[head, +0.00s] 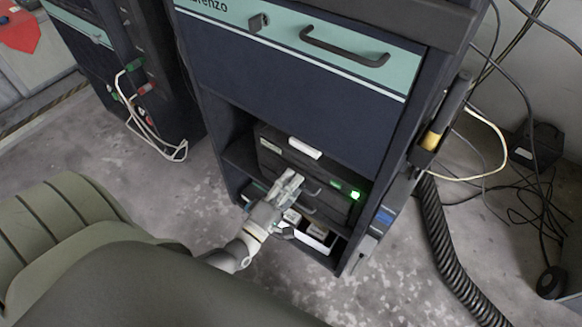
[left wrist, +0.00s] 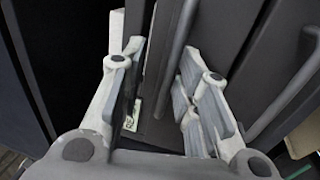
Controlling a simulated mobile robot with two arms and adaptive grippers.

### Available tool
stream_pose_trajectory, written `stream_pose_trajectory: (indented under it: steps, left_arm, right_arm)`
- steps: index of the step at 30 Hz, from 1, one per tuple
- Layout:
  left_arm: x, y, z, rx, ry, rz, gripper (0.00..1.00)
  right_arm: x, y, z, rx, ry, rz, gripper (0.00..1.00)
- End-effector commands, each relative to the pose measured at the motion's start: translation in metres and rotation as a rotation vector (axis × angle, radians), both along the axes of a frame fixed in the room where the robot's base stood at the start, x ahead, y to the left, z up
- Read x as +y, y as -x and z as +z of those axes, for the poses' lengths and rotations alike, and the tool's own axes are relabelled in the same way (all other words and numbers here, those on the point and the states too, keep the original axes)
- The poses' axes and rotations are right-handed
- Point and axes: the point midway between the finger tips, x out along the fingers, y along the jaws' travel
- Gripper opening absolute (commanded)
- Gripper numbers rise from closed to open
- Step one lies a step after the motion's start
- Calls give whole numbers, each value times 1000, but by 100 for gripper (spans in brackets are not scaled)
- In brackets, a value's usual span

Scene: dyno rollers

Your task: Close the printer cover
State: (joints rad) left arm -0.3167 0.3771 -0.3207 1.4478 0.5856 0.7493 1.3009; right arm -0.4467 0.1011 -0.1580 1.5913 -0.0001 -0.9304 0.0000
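The printer (head: 335,180) appears to be the dark box with a green light, on a shelf low in the dark cabinet; it has a white label and curved handles on its front. I cannot tell which part is its cover. My left gripper (head: 290,182) is in front of the printer's lower front and hides part of it. In the left wrist view, its two fingers (left wrist: 160,80) stand apart, with dark panels and a grey bar close beyond them. I cannot tell whether they touch the printer. My right gripper is not in view.
Below the printer, a white open compartment (head: 316,238) holds small items. The cabinet has a teal drawer front (head: 385,62) with a black handle above. Cables and a ribbed black hose (head: 440,235) lie on the right.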

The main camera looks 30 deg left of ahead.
Motion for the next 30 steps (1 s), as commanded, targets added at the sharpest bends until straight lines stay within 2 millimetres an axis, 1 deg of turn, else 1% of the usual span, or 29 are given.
stream_pose_trajectory:
  steps: [5, 8, 15, 18, 21, 24, 30]
  left_arm:
    - [0, 10, -4, 6, -1, -1, 30]
    - [1, 27, -8, 8, -1, -2, 30]
    - [6, 78, -16, 6, -2, -2, 30]
    - [7, 95, -19, 4, -1, -1, 30]
    - [8, 107, -21, 1, 0, -1, 30]
    - [9, 114, -22, 0, 0, 0, 30]
    - [9, 118, -22, -2, 0, 0, 30]
  right_arm:
    - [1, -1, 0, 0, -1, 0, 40]
    - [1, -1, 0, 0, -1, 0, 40]
    - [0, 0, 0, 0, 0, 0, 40]
    - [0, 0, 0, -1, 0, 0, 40]
    - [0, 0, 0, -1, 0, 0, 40]
    - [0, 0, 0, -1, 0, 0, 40]
    - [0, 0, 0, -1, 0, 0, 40]
